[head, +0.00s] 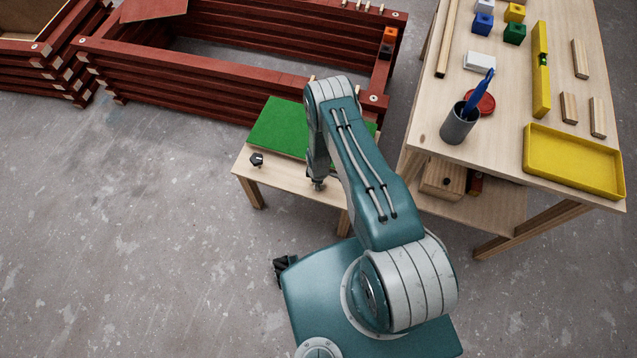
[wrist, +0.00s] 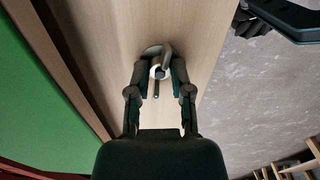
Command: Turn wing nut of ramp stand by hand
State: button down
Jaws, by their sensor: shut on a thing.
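The ramp stand (head: 243,168) is a low pale wooden bench with a green panel (head: 275,130) on top. It also shows in the wrist view (wrist: 110,55), with the green panel along the left. A grey metal wing nut (wrist: 166,52) sits on the wooden strip around an upright bolt end. My gripper (wrist: 159,72) is shut on the wing nut, one finger on each side, and partly hides it. In the head view my gripper (head: 318,184) is at the stand's near edge; the wing nut cannot be made out there.
A black knob (head: 256,159) is at the stand's left end. Red batten frames (head: 185,80) stand behind. A workbench (head: 440,120) at the right holds a grey cup (head: 458,128), a yellow tray (head: 530,155) and several blocks. The concrete floor at the left is clear.

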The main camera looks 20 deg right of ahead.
jog(key=n, duration=0.4)
jog(key=shift+n, duration=1.8)
jog(key=shift+w, duration=0.1)
jog(key=c, duration=0.5)
grip_release()
jog(key=shift+c, duration=0.2)
notch_tip(320, 180, up, 12)
